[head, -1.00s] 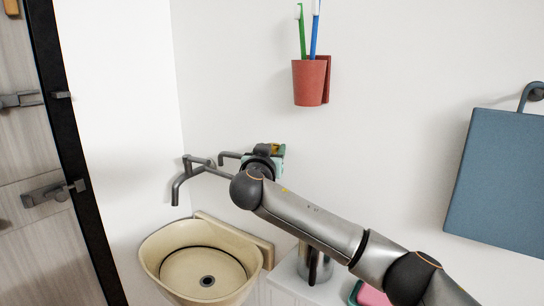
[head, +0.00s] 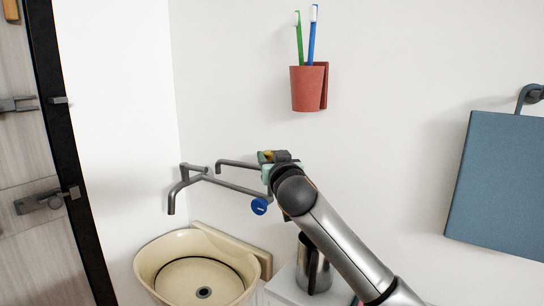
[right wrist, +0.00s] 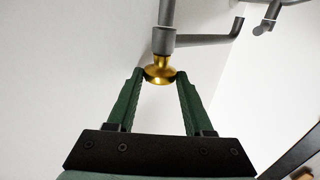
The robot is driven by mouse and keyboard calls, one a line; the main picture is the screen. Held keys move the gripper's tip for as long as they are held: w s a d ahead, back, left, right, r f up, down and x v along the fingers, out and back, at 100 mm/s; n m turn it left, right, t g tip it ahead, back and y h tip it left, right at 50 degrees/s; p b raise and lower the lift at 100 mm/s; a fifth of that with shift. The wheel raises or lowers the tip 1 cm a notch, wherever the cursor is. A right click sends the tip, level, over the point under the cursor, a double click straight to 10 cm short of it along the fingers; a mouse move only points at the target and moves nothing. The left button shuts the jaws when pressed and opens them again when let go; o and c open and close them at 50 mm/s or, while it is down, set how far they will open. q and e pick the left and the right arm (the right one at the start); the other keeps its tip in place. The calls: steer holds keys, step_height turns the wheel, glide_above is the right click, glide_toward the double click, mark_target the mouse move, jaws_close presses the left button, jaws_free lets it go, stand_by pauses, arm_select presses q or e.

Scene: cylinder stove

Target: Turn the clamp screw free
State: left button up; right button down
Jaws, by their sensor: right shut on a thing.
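The clamp screw (right wrist: 160,72), a shiny gold knob, sits on the end of a grey rod in the right wrist view. My right gripper (right wrist: 160,78) has its two green fingers shut on it, one tip at each side. In the head view my right gripper (head: 267,157) is by the wall, beside the grey bent pipes. The screw's thread is hidden, so I cannot tell how far out it is. My left gripper is not in view.
The grey pipes (head: 234,185) reach left from the gripper, with a blue disc (head: 259,206) below it. A cream basin (head: 152,258) is underneath. A red cup (head: 306,90) with two toothbrushes hangs above. A steel mug (head: 313,266) stands beneath my arm. A blue panel (head: 500,185) hangs right.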

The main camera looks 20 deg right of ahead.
steer(key=shift+c, duration=2.2)
jaws_free()
steer(key=shift+a, duration=0.2)
steer(key=shift+o, duration=0.6)
steer(key=shift+d, duration=0.1)
steer(key=shift+d, duration=0.2)
